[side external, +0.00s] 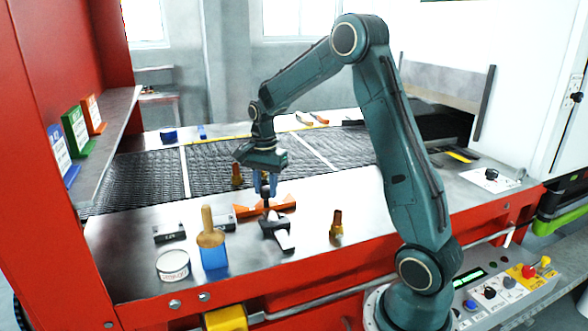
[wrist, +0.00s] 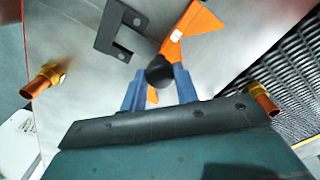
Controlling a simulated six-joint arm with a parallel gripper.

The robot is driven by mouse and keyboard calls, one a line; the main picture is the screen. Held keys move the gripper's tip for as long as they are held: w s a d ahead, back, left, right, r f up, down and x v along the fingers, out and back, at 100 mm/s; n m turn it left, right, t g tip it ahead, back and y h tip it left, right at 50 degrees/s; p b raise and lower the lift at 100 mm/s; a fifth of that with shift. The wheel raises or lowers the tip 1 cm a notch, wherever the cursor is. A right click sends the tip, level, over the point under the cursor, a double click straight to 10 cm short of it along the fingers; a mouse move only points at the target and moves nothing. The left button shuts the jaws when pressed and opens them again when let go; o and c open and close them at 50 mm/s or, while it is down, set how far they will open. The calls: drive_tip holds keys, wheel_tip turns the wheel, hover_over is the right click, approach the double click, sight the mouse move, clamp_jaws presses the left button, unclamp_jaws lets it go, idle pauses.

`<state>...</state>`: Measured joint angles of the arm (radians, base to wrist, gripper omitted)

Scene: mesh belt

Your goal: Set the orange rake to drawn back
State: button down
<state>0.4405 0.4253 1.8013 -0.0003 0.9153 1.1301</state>
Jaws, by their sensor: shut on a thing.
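The orange rake (side external: 284,204) lies on the steel plate in front of the mesh belt, its orange bar running left to right in the side view. Its orange body also shows in the wrist view (wrist: 196,20), on both sides of a round black knob (wrist: 160,70). My gripper (side external: 265,191) points down over the rake with blue fingers. In the wrist view, the fingertips (wrist: 160,78) are closed on the black knob. The fingers and knob hide the middle of the rake.
A black-and-silver piece (side external: 276,232) lies just in front of the rake. Brass fittings stand at front right (side external: 336,230) and behind the gripper (side external: 237,174). A wooden-handled brush in a blue holder (side external: 214,256), a round tin (side external: 173,265) and dark brackets (side external: 169,232) stand left.

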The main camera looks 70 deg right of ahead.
drive_tip(key=shift+s+a, duration=0.95)
drive_tip(key=c, duration=1.1)
unclamp_jaws()
drive_tip(key=shift+s+a, duration=0.1)
drive_tip(key=shift+o, duration=0.2)
drive_tip(key=shift+r, duration=0.7)
wheel_tip(320, 180, up, 12)
drive_tip(key=shift+r, duration=0.25)
